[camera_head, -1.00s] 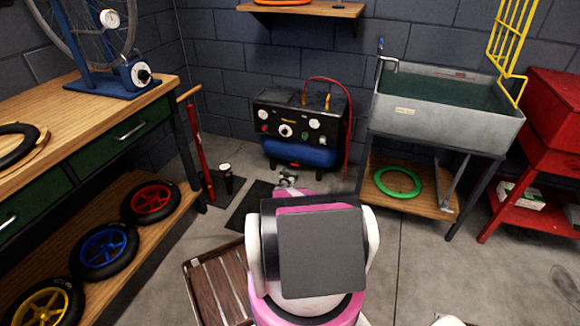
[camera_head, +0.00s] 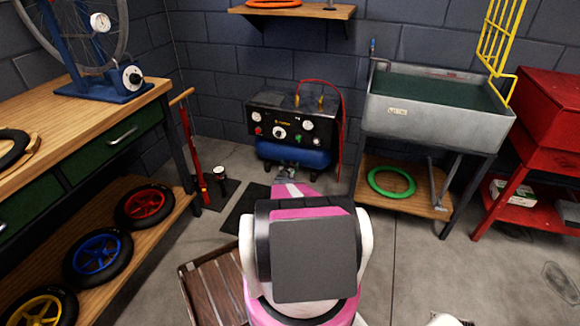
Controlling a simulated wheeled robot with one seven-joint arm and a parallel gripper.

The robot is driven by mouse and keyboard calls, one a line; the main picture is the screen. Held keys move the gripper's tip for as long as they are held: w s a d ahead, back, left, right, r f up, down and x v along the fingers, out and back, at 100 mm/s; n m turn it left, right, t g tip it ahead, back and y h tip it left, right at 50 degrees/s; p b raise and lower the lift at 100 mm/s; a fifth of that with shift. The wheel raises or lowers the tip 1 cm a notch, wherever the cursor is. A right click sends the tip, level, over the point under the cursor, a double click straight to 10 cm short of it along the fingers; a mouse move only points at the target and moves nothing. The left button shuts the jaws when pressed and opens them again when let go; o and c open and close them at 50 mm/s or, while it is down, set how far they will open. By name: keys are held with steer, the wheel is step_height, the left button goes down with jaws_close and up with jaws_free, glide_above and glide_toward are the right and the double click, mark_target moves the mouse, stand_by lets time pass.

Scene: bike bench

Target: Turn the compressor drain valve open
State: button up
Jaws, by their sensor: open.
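The compressor (camera_head: 294,129) stands on the floor against the back wall, with a black panel of gauges and knobs above a blue tank (camera_head: 293,156). A small grey fitting (camera_head: 285,170) shows low at the front of the tank. It is too small to tell whether it is the drain valve or how it is turned. My pink and white arm with a dark grey end face fills the lower middle and reaches toward the compressor. My gripper is not distinguishable; the arm hides whatever lies beyond it.
A workbench (camera_head: 72,124) with wheels on its lower shelf stands left. A sink (camera_head: 437,108) over a shelf with a green ring (camera_head: 391,181) stands right, beside a red cabinet (camera_head: 550,115). A black mat (camera_head: 246,208) and slatted wooden crate (camera_head: 195,268) lie near my arm.

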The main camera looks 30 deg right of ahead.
steer(key=c, duration=0.9)
steer(key=shift+c, duration=0.2)
steer(key=shift+n, duration=0.3)
steer(key=n, duration=0.8)
steer(key=shift+w+a+n, duration=0.1)
steer(key=shift+n, duration=0.3)
steer(key=n, duration=0.4)
steer(key=shift+f+n, duration=0.15)
steer(key=shift+n, duration=0.15)
steer(key=shift+a+n, duration=0.1)
steer(key=shift+n, duration=1.8)
steer(key=shift+w+f, duration=0.1)
